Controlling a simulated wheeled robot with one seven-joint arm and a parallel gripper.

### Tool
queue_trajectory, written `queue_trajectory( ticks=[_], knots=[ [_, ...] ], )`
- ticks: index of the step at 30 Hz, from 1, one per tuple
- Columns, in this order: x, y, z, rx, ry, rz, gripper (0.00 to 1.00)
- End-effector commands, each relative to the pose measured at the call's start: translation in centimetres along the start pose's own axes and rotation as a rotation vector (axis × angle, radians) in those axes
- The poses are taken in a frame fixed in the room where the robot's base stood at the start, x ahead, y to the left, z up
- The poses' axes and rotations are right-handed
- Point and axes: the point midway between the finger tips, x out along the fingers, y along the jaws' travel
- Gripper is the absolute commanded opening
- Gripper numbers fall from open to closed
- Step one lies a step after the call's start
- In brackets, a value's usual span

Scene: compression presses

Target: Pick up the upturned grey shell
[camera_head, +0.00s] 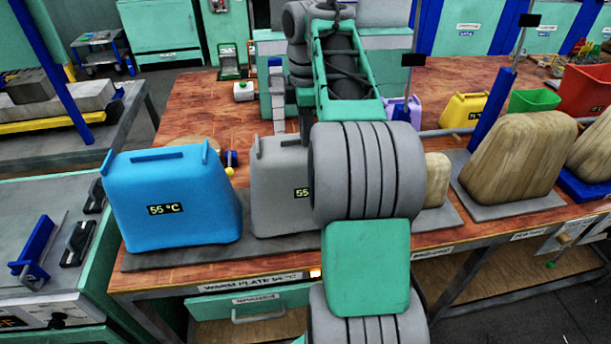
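The grey shell (275,185) stands upturned on the dark warm plate, just right of the blue shell. It has a small dark temperature label, partly covered by my arm, which also hides its right side. My arm reaches forward over the bench. My gripper (290,115) seems to point down just above and behind the grey shell's top edge. Narrow grey parts show there, but my arm links hide much of it. I cannot tell whether its fingers touch the shell or how far apart they are.
A blue shell (172,200) labelled 55 °C stands close on the left. Wooden forms (515,155) stand on grey plates to the right. Yellow (464,109), green (534,100) and red (588,88) containers stand behind. A blue post (492,112) rises at the right. Bare bench (195,105) lies behind the blue shell.

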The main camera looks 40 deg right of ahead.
Motion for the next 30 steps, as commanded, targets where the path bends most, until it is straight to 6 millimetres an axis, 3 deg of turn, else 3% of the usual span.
queue_trajectory(
  ticks=[6,30],
  knots=[
    [0.01,0.00,0.00,0.000,0.000,0.000,0.00],
    [0.01,0.01,-0.01,0.000,0.000,0.000,0.00]
  ],
)
